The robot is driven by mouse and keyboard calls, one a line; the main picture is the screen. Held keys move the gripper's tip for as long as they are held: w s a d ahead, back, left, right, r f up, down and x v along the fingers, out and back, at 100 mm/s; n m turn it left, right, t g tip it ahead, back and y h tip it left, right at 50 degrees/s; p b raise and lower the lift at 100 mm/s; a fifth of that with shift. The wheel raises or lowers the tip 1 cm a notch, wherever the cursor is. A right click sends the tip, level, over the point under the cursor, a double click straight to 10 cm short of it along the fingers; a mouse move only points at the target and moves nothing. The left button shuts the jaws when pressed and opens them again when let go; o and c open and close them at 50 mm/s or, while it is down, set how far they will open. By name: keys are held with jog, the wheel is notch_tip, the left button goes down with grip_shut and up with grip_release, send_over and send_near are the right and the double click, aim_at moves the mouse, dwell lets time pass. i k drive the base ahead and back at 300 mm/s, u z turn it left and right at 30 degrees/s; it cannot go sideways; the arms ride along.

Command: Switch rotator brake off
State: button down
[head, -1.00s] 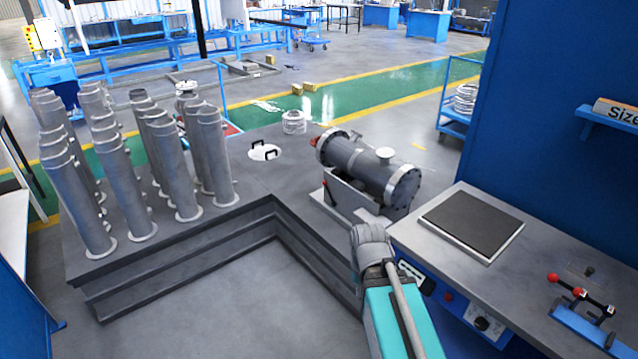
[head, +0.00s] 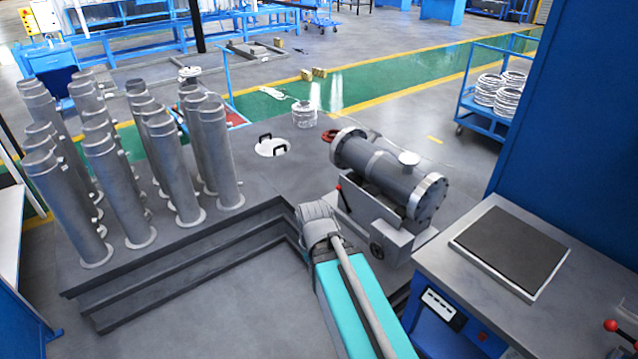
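The flanged shell (head: 385,172), a grey cylinder with bolted end flanges and a short top nozzle, lies on the rotator (head: 372,222), a grey stand on the dark platform. A red-tipped lever (head: 339,188) sticks up at the rotator's left side; it looks like the brake lever, but its on or off setting cannot be told. A dark round knob or wheel (head: 377,252) is on the rotator's near face. My arm, teal and grey, reaches up from the bottom, left of and nearer than the rotator. My gripper's fingers are not visible.
Several grey flanged tubes (head: 120,190) stand on the platform at left. A white round plate with black handles (head: 272,147) lies behind. A workbench (head: 490,215) with a dark pad is at right, beside a blue wall (head: 580,130). The floor in front of the platform step is open.

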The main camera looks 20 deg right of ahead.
aim_at(338, 186)
jog(key=z, duration=0.1)
jog(key=i, duration=0.95)
jog(key=z, duration=0.45)
